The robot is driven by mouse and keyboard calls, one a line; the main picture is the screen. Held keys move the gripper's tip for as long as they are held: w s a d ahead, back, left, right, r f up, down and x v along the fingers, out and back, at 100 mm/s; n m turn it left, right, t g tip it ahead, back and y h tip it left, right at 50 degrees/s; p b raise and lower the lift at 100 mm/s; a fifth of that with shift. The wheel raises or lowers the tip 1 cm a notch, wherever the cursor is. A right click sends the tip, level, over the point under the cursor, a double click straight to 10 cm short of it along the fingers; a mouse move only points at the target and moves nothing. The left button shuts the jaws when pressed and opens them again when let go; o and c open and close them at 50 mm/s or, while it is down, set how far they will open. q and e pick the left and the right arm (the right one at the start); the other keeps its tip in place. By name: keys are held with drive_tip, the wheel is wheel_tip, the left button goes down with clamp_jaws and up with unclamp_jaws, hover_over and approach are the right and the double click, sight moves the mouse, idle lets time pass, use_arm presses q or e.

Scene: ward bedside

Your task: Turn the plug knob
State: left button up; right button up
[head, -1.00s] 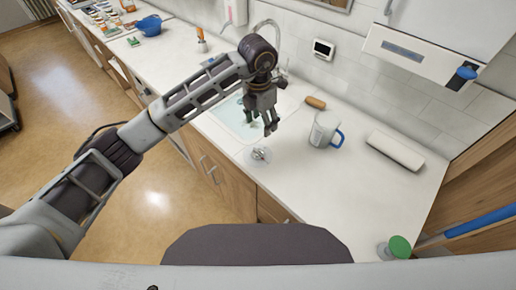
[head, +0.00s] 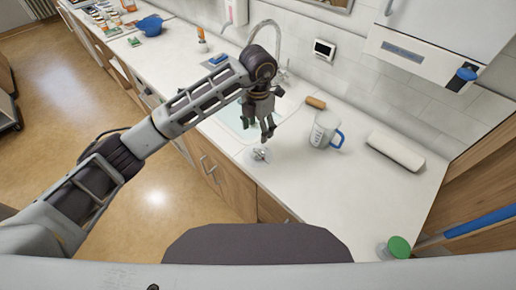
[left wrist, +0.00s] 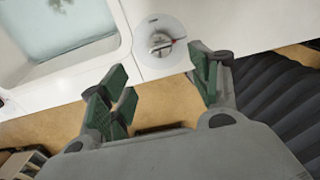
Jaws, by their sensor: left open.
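The plug knob (head: 260,153) is a small metal knob on a round light base on the counter, at the front right corner of the sink (head: 237,118). The sink (left wrist: 60,35) holds water. My left gripper (head: 267,134) is open and empty, above the counter just behind the knob in the head view. Its green-padded fingers (left wrist: 160,82) stand wide apart in the wrist view, not touching the knob. My right gripper is not in view.
A measuring jug (head: 325,130) with a blue handle stands right of the knob. A brown-handled item (head: 316,102), a white long box (head: 395,151) and a green-lidded container (head: 398,247) are also on the counter. The tap (head: 272,30) rises behind my gripper.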

sight(258, 151)
use_arm(q)
wheel_tip(258, 151, down, 10)
drive_tip(key=shift+r+p, duration=0.25)
drive_tip(key=shift+p, duration=0.65)
drive_tip(key=shift+f, duration=1.05)
drive_tip(key=shift+c, duration=0.6)
drive_tip(key=c, duration=0.9)
